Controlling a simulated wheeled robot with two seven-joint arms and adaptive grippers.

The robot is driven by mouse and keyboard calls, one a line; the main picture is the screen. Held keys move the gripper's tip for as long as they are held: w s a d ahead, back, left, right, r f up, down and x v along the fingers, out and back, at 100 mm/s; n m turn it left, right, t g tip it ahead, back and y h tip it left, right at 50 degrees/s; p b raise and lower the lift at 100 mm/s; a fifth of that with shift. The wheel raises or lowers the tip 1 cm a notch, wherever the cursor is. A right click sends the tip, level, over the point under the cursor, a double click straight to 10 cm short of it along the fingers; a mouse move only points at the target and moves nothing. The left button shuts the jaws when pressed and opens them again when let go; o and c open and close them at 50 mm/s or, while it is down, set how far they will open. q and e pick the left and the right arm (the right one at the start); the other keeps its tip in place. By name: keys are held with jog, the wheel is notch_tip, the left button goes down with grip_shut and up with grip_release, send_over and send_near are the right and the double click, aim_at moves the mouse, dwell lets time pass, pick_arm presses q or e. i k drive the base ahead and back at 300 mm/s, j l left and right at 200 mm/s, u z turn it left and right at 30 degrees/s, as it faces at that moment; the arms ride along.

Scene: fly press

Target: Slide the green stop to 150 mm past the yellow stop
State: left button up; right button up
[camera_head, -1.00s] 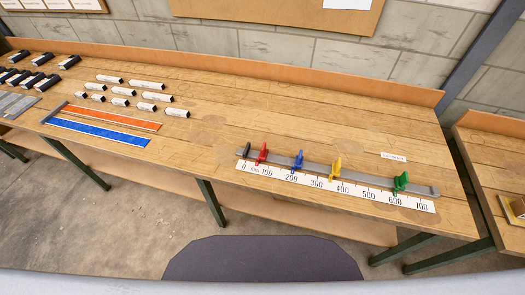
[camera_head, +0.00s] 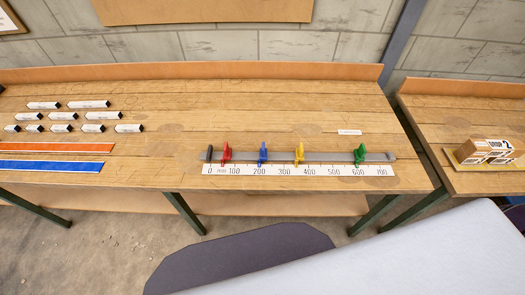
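The green stop (camera_head: 360,155) stands on a grey rail (camera_head: 330,156) in the head view, near the 600 mark of the white scale (camera_head: 297,170). The yellow stop (camera_head: 299,153) stands on the same rail, to the left of the green one, between the 300 and 400 marks. The blue stop (camera_head: 263,154) is near 200 and the red stop (camera_head: 226,152) is a little below 100. A black end piece (camera_head: 209,154) sits at the zero end. Neither of my grippers shows in this view.
The rail lies on a wooden bench (camera_head: 200,100) with a raised back edge. A small white label (camera_head: 349,132) lies behind the rail. Several black-and-white labelled pieces (camera_head: 88,104) and orange (camera_head: 60,148) and blue (camera_head: 50,165) strips lie left. A second bench (camera_head: 450,110) stands right.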

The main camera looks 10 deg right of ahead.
aim_at(359, 153)
jog(key=z, duration=1.6)
